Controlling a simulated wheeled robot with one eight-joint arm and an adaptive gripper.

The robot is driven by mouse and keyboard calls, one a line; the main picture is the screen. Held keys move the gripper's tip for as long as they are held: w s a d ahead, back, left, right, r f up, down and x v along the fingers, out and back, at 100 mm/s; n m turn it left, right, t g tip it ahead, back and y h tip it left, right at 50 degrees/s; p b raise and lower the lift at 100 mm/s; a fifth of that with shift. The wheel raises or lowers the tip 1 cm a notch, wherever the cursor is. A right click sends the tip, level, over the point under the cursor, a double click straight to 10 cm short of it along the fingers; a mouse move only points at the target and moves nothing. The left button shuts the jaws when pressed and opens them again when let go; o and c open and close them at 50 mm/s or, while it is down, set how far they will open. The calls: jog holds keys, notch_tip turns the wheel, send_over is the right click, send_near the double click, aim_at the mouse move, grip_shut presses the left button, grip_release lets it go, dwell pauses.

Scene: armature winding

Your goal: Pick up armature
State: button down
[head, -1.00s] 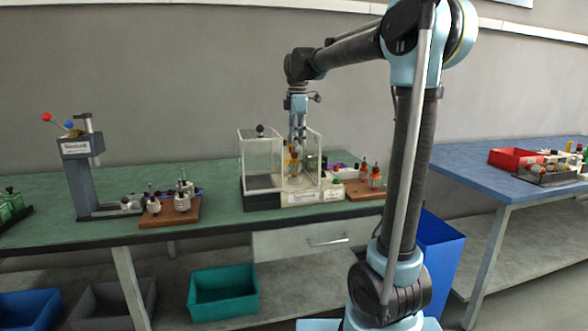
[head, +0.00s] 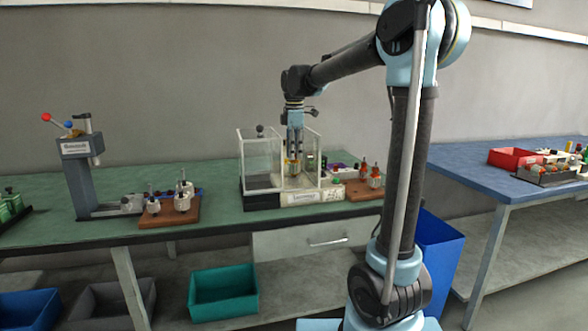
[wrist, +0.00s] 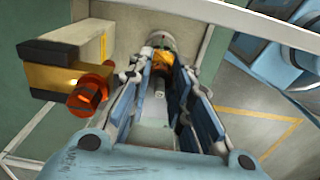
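The armature (wrist: 161,56), with an orange winding and a grey end, stands in the winding machine, between the tips of my gripper's fingers in the wrist view. In the head view a small yellow-orange part of it (head: 292,168) shows low between the clear guards. My gripper (wrist: 162,72) points down over it with its fingers apart, one on each side. I see no clear contact. The head view shows my gripper (head: 294,155) inside the machine. The fingers hide part of the armature.
The winding machine has a clear guard (head: 258,158) at left and a pale base (head: 302,197). Wooden trays (head: 362,191) with parts stand at right and farther left (head: 180,214). A press (head: 85,175) stands at left. Bare green bench (head: 215,178) lies between.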

notch_tip(320, 180, up, 10)
dwell(0.8)
dwell(0.4)
